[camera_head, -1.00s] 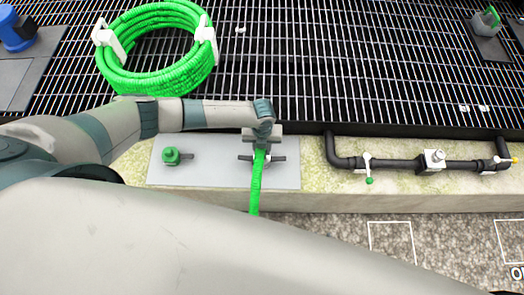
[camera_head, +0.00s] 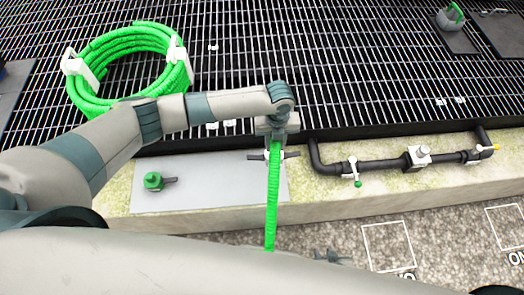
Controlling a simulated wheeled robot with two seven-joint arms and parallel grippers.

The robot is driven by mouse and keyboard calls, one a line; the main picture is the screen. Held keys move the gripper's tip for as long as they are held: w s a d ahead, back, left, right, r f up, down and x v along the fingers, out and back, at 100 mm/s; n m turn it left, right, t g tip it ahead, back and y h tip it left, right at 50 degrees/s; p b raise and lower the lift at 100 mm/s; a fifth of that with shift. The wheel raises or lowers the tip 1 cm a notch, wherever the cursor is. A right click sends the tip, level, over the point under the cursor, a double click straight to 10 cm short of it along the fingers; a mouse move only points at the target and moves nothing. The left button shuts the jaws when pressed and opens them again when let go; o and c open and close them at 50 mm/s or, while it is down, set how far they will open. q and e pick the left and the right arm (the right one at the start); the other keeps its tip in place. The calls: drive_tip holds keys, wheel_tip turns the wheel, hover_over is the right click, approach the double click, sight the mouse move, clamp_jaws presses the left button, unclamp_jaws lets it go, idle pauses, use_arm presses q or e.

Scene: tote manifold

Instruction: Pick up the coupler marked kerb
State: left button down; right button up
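A green ribbed hose (camera_head: 273,200) runs from this coupler down past my arm. The gripper hides most of the coupler's top, and no kerb marking is readable. A second fitting, with a green cap (camera_head: 152,180) and a dark side lug, stands on the plate's left part.
A coiled green hose (camera_head: 105,102) with white holders lies on the dark grating (camera_head: 350,70). A black pipe manifold (camera_head: 385,167) with valves runs along the pale ledge at right. A marked square (camera_head: 388,245) lies on the gravel. My arm hides the lower foreground.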

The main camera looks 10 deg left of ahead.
use_arm(q)
drive_tip(key=shift+w+d+r, duration=0.35)
drive_tip(key=shift+d+r, duration=0.15)
drive_tip(key=shift+d, duration=0.15)
drive_tip(key=shift+a+r+n, duration=0.3)
drive_tip(key=shift+r+n, duration=0.4)
drive_tip(key=shift+n, duration=0.1)
drive_tip(key=s+a+r+n, duration=0.3)
drive_tip(key=a+r+n, duration=0.2)
drive_tip(key=r+n, duration=0.4)
drive_tip(key=s+a+r+n, duration=0.3)
drive_tip(key=a+r+n, duration=0.2)
drive_tip(key=r+n, duration=0.4)
drive_tip(key=s+a+r+n, duration=0.3)
drive_tip(key=a+r+n, duration=0.3)
drive_tip(key=n, duration=0.7)
drive_tip(key=shift+s+r, duration=0.35)
drive_tip(key=shift+r, duration=1.05)
drive_tip(key=shift+w+d, duration=0.1)
drive_tip(key=shift+d, duration=0.1)
